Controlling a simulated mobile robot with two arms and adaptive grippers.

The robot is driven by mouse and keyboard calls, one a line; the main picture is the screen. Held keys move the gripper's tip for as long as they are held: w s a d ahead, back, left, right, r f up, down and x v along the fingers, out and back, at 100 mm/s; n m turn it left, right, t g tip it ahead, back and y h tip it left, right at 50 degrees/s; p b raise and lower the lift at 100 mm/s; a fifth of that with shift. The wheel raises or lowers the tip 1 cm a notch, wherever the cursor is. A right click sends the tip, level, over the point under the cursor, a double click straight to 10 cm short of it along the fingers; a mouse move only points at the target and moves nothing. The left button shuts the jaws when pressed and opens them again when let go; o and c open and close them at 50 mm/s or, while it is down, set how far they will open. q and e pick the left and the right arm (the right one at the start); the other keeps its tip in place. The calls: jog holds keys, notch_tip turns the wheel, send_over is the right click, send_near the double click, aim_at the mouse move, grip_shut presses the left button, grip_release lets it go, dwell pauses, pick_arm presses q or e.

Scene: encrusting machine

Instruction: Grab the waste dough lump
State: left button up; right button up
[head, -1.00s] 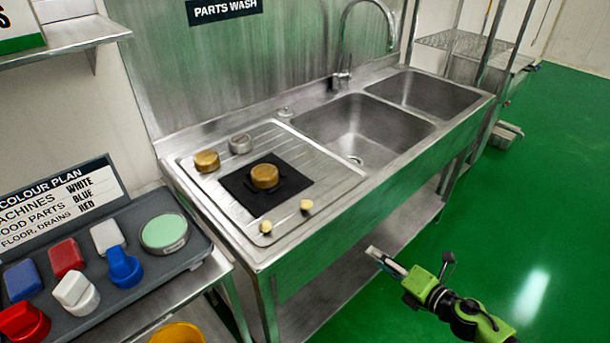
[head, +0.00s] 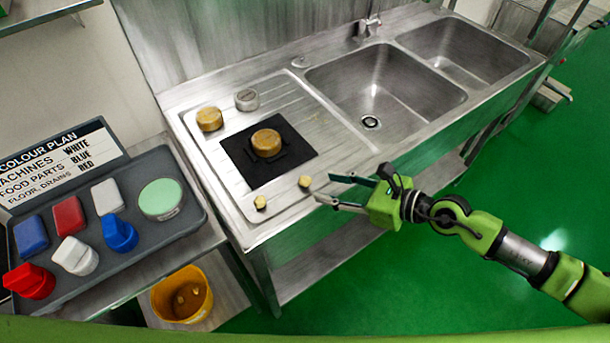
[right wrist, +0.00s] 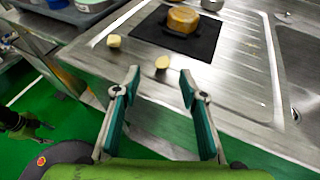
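Two small pale yellow dough lumps lie on the steel drainboard near its front edge. One lump (head: 305,181) is just left of my right gripper (head: 325,188); the other lump (head: 260,202) is further left. In the right wrist view the nearer lump (right wrist: 162,62) sits just beyond and between the fingertips of my right gripper (right wrist: 160,74), and the other lump (right wrist: 113,41) is up and left. The right gripper is open and empty, apart from both lumps. A dark jointed part at the wrist view's left edge looks like my left gripper (right wrist: 28,124); its finger state is unclear.
Behind the lumps, a black mat (head: 238,153) bears a brown round piece (head: 267,143). Another brown piece (head: 209,119) and a grey one (head: 247,100) stand behind. The sink basins (head: 385,90) are right. A yellow bucket (head: 205,301) with lumps inside stands lower left, below the scraper tray (head: 150,236).

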aim_at(308, 180)
jog(key=shift+x, duration=0.95)
jog(key=shift+w+a+f+p, duration=0.1)
jog(key=shift+w+a+p, duration=0.2)
jog(key=x, duration=0.3)
jog(key=shift+w+a+f, duration=0.1)
jog(key=shift+w, duration=0.15)
jog(key=shift+w+a+f+p, duration=0.2)
jog(key=shift+a+p, duration=0.1)
pick_arm(q)
jog(key=shift+w+d+r, duration=0.35)
jog(key=shift+w+r, duration=0.4)
pick_arm(e)
jog(key=c, duration=0.8)
